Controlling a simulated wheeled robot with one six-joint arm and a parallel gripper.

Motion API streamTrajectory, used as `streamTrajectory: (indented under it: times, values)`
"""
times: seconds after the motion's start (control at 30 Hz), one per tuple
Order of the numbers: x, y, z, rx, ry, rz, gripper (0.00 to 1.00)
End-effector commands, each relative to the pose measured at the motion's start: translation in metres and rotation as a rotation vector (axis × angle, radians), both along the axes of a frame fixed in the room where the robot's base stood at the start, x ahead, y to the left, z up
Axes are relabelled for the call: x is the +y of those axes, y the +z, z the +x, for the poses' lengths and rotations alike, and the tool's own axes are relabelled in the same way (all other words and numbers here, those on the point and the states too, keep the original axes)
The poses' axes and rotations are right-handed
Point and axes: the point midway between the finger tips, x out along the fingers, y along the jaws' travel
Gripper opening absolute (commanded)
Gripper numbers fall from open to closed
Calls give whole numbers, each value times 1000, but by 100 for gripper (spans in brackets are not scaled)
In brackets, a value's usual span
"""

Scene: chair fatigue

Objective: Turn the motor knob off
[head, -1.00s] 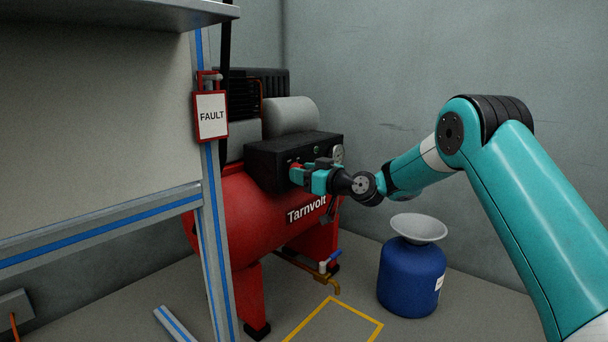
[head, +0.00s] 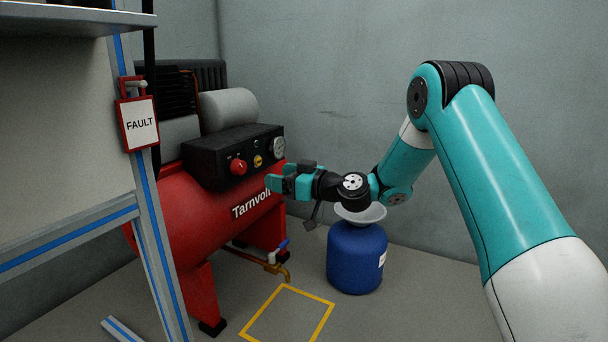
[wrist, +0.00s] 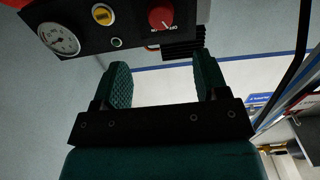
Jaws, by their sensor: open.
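The red motor knob (head: 238,167) is on the black control panel (head: 205,160) of the red compressor. In the wrist view the red knob (wrist: 160,17) shows at the top, on the panel beyond my fingertips, with part of a printed label below it. My gripper (head: 272,184) is to the right of and below the knob in the head view, apart from the panel. In the wrist view my gripper (wrist: 163,75) has its two teal fingers spread with nothing between them. The direction the knob points is too small to tell.
A yellow knob (head: 258,161) and a gauge (head: 278,147) sit right of the red knob. A blue container (head: 357,258) with a pale funnel stands below my arm. A yellow floor outline (head: 288,314) is in front.

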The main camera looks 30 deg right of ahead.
Motion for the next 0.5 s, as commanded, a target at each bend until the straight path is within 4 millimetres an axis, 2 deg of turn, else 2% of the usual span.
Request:
streamTrajectory:
  times: [0.03, 0.2, 0.5]
  values:
    - [-9, 2, -10, 5, -5, 2, 67]
    - [-27, 1, -35, 3, -3, 1, 67]
    - [-37, 0, -51, -1, 1, 0, 67]
